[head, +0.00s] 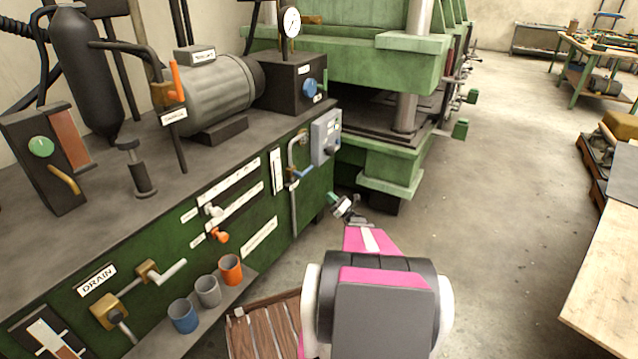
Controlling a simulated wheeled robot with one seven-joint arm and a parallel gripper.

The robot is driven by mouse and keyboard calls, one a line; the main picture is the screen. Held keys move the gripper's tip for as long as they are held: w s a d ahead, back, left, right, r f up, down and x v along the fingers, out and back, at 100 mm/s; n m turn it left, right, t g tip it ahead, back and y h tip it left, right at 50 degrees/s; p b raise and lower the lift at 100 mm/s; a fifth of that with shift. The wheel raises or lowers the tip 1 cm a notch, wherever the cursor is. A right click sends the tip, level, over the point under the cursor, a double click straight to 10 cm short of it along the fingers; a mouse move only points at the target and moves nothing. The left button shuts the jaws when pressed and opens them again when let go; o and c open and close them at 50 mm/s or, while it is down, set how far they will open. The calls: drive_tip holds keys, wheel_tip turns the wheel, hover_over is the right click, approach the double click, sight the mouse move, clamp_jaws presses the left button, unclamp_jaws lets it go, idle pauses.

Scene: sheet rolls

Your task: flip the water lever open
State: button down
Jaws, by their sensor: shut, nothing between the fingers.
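A small blue lever (302,173) sits on a valve on the grey vertical pipe (294,212) at the right end of the green cabinet front. It points right, roughly level. A narrow white label beside the pipe is too small to read, so I cannot confirm that this is the water lever. My gripper (340,207) is shut and empty. In the picture it is below and right of the blue lever, with a visible gap. My pink and grey arm reaches up from the bottom and hides part of the floor.
A grey switch box (326,136) is mounted right of the pipe. Other valves on the cabinet have a white handle (214,211), an orange handle (220,236) and a DRAIN lever (170,272). A green press (390,165) stands behind. The floor (500,200) to the right is clear.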

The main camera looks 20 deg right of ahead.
drive_tip(key=s+d+r+x, duration=0.1)
drive_tip(key=r+x, duration=0.1)
drive_tip(key=x, duration=1)
drive_tip(key=shift+a+r, duration=0.2)
drive_tip(key=shift+r, duration=0.1)
